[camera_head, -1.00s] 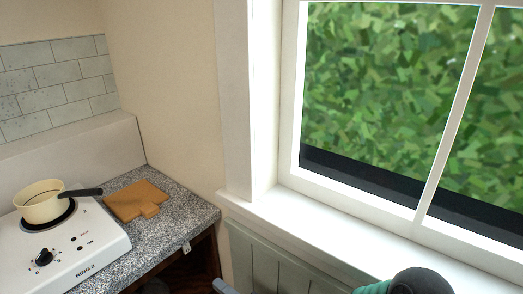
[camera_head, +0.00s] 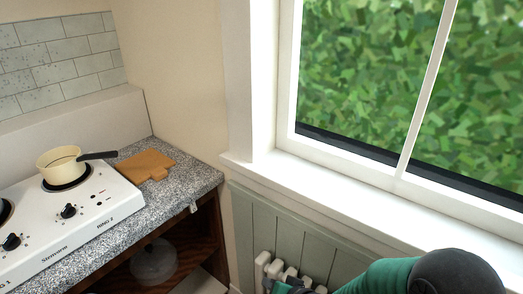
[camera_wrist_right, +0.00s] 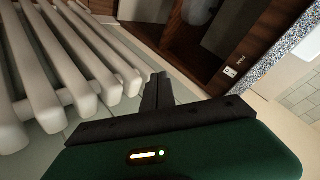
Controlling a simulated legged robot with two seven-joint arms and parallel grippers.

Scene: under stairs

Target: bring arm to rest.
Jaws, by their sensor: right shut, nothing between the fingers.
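My right arm (camera_head: 385,276) comes in at the bottom right of the head view, with a teal sleeve and a dark rounded joint. In the right wrist view, my right gripper (camera_wrist_right: 158,85) has its two dark fingers together with nothing between them. The fingers point toward the gap between a white radiator (camera_wrist_right: 75,65) and an open wooden cabinet. In the head view the radiator (camera_head: 275,268) stands below the window, partly hidden by my arm. My left gripper is not in view.
A white two-ring stove (camera_head: 105,212) holds a cream pan (camera_head: 58,160). A wooden board (camera_head: 146,164) lies on the speckled counter (camera_head: 200,180). The cabinet below is open, with a pale pot (camera_head: 155,262) inside. The window sill (camera_head: 330,198) is clear.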

